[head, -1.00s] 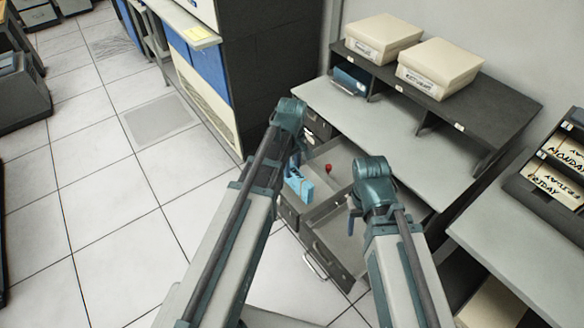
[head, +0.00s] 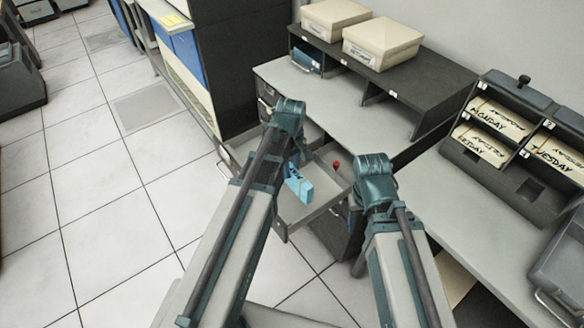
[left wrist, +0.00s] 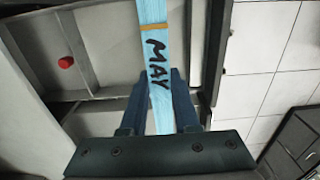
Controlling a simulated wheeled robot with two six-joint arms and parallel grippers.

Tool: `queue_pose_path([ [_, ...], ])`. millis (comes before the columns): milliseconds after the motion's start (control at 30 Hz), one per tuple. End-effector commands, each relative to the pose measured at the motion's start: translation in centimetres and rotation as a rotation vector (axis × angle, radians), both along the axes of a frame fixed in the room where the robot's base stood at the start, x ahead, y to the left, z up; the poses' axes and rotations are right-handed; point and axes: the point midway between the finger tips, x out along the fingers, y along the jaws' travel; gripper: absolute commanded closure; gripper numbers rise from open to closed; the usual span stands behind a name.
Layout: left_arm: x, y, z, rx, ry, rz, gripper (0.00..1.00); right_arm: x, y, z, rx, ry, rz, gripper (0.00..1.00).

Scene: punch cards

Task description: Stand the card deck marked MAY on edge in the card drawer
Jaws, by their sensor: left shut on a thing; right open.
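The light-blue card deck marked MAY (left wrist: 156,70), with a tan band across it, is held between the fingers of my left gripper (left wrist: 158,108). In the head view the deck (head: 299,187) is long and narrow and overlaps the open card drawer (head: 318,212). The grey drawer's walls and floor also show in the left wrist view (left wrist: 100,95). I cannot tell whether the deck touches the drawer. My right gripper (head: 362,200) is at the drawer's right side, empty; its fingers are mostly hidden by my arm.
The grey desk (head: 330,105) carries a dark shelf (head: 400,82) with two cream boxes (head: 334,18) (head: 382,38). A rack with MONDAY and TUESDAY cards (head: 520,135) stands at right.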

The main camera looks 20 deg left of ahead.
Motion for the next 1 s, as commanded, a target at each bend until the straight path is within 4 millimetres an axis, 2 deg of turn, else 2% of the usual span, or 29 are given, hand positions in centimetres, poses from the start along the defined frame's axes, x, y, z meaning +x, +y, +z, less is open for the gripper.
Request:
queue_pose_path([
  [633, 0.0, 0.0, -0.2, 0.0, 0.0, 0.0, 1.0, 0.0, 0.0, -0.2, 0.0, 0.0, 0.0, 0.41],
  [1000, 0.0, 0.0, -2.3, 0.0, 0.0, 0.0, 1.0, 0.0, 0.0, -2.3, 0.0, 0.0, 0.0, 0.41],
])
